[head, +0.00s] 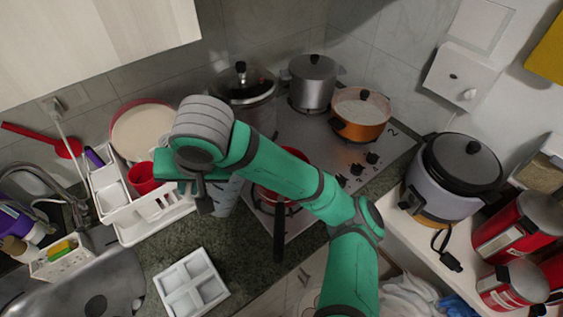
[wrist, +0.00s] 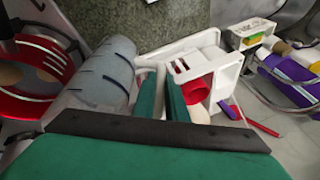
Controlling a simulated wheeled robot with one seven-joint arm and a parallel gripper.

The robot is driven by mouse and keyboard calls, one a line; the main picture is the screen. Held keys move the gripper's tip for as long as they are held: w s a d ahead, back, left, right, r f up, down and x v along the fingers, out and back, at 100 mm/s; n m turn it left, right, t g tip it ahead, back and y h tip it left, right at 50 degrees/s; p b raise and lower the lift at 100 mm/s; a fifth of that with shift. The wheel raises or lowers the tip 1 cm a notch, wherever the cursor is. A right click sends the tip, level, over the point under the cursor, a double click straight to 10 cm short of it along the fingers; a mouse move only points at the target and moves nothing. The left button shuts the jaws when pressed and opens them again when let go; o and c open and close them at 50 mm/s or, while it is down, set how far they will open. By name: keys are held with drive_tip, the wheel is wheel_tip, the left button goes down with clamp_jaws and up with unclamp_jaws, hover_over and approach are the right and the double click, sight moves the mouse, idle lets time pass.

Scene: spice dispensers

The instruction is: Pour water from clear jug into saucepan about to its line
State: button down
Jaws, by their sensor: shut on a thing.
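The clear jug (head: 226,192), grey-blue with dark marks, is partly hidden under my wrist in the head view. In the wrist view the jug (wrist: 100,75) lies slanted across the picture, beside my green fingers. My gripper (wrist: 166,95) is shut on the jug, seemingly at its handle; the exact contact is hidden. The red saucepan (head: 266,196) is on the front of the hob, right of the jug, mostly covered by my arm, with its black handle pointing to the front. Red rim parts of the saucepan (wrist: 30,107) show at the left of the wrist view. Its line and the water level cannot be made out.
A white dish rack (head: 150,218) with a red cup (head: 143,178) stands left of the jug. A copper pot (head: 360,115) and steel pots stand at the back of the hob (head: 318,150). A white divided tray (head: 190,285) lies on the front counter.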

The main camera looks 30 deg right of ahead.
drive_tip(key=shift+s+d+r+y, duration=0.1)
drive_tip(key=shift+d+r+y, duration=0.7)
drive_tip(key=shift+d+y, duration=0.1)
drive_tip(key=d+r+y, duration=0.1)
drive_tip(key=d+r, duration=0.1)
drive_tip(key=shift+s+r+m+t+y, duration=0.2)
drive_tip(key=shift+r+m+t+y, duration=0.1)
drive_tip(key=shift+r+m+y, duration=0.1)
drive_tip(key=shift+r+y+p, duration=0.3)
drive_tip(key=shift+p, duration=0.1)
drive_tip(key=shift+d+r+p, duration=0.25)
drive_tip(key=shift+p, duration=0.2)
drive_tip(key=shift+w+r+y+p, duration=0.1)
drive_tip(key=shift+r+y+p, duration=0.2)
drive_tip(key=shift+y, duration=0.1)
drive_tip(key=shift+r+t, duration=0.1)
drive_tip(key=shift+t, duration=0.2)
drive_tip(key=shift+d+r+p, duration=0.15)
drive_tip(key=shift+d+p, duration=0.1)
drive_tip(key=shift+p, duration=0.1)
